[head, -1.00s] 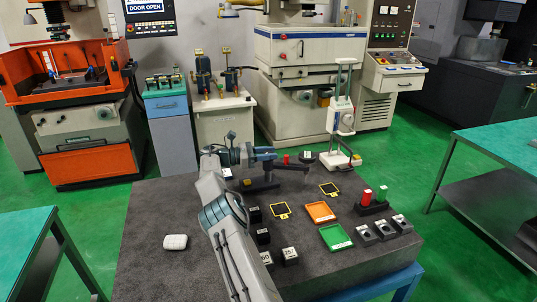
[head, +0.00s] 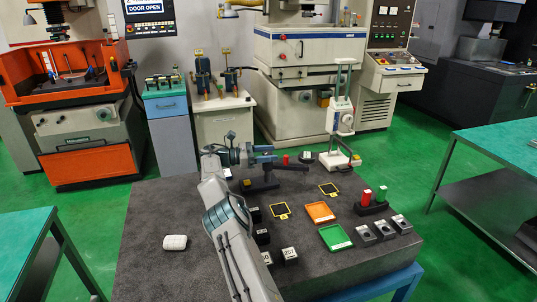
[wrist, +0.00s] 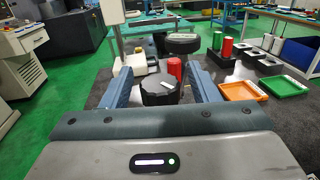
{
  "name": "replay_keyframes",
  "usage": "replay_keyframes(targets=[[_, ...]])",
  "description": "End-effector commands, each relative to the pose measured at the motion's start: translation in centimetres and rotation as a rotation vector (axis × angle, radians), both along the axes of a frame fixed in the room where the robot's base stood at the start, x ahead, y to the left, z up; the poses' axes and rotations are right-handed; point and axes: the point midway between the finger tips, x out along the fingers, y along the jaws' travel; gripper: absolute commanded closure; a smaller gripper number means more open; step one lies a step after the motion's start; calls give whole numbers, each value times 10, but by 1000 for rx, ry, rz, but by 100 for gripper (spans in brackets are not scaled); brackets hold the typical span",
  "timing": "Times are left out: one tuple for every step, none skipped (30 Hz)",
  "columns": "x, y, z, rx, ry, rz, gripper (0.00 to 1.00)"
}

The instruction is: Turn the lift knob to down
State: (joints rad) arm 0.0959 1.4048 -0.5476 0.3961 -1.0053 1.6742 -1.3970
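In the wrist view, a dark many-sided knob (wrist: 160,91) with a small white label on top sits straight ahead of my gripper (wrist: 160,72). The blue-grey fingers stand wide apart, one on each side of it. I cannot tell whether either finger touches it. In the head view, my gripper (head: 291,166) is low over the far part of the dark slab, pointing right. The knob cannot be clearly made out there beside the fingers. Its setting cannot be read in either view.
A red cylinder (wrist: 175,69) stands just beyond the knob. A white height gauge (head: 341,118) stands at the slab's far edge. An orange tray (head: 320,212) and a green tray (head: 335,237) lie nearer. The slab's left part is clear except for a white object (head: 175,242).

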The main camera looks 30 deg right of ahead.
Motion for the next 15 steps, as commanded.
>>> replay_keyframes(targets=[[0,0,0,0,0,1,45],[0,0,0,1,0,1,45],[0,0,1,1,-1,1,45],[0,0,2,0,-2,1,45],[0,0,4,0,-2,1,45],[0,0,8,-1,-4,1,45],[0,0,11,-1,-4,1,45],[0,0,15,-2,-4,1,45],[0,0,22,-2,-5,1,45],[0,0,29,-1,-6,1,45],[0,0,36,-1,-6,0,45],[-1,-1,43,-2,-5,1,45],[-2,-2,40,-1,0,-1,45],[-4,-3,41,-1,-1,-1,45],[-5,-4,43,-2,0,0,45]])
